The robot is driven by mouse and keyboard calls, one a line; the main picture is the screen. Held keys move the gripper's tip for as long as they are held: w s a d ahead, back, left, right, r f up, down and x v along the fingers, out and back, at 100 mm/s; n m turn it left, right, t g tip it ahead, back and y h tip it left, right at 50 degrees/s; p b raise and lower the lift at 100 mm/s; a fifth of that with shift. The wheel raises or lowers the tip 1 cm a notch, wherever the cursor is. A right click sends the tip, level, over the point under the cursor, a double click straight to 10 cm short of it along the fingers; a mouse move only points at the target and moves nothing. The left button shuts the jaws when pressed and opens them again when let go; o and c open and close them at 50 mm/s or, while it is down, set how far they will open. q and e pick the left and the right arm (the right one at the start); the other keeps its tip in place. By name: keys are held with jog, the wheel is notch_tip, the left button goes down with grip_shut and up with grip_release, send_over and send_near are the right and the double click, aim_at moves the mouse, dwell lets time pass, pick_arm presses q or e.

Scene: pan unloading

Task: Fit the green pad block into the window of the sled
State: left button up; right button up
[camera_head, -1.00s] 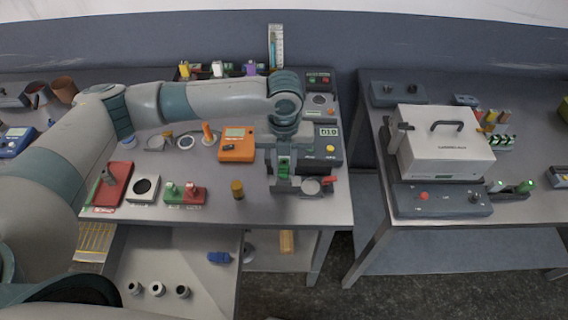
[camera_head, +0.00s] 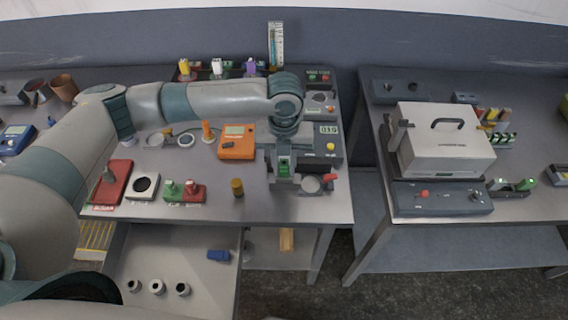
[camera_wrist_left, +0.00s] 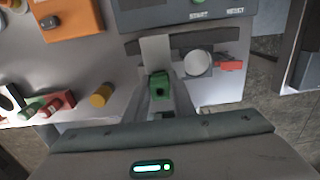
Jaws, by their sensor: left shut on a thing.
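My left gripper (camera_head: 284,172) is shut on the green pad block (camera_head: 284,167), over the front right of the middle table. In the left wrist view the green block (camera_wrist_left: 159,80) sits between the fingers, with a dark hole or recess facing the camera. Just beyond it are a pale plate (camera_wrist_left: 155,48) and a dark bar (camera_wrist_left: 200,40), which seem to belong to the sled fixture; a round grey disc (camera_wrist_left: 198,64) and a red lever (camera_wrist_left: 231,65) are to the right. The sled's window is not clearly visible; I cannot tell whether the block touches it. My right gripper is out of view.
An orange meter (camera_head: 237,143) stands left of the gripper. A brass cylinder (camera_head: 237,188), a red-and-green block (camera_head: 185,191) and a white plate with a hole (camera_head: 143,186) are along the front. The right table holds a white case (camera_head: 445,140); a gap separates the tables.

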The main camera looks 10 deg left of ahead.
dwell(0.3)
pick_arm(q)
jog(key=o, duration=1.1)
jog(key=shift+f, duration=0.1)
jog(key=shift+o, duration=0.2)
jog(key=shift+r+b, duration=0.3)
jog(key=shift+r, duration=0.35)
notch_tip(320, 180, up, 16)
jog(key=b, duration=0.4)
jog(key=shift+b, duration=0.35)
jog(key=shift+s, duration=0.1)
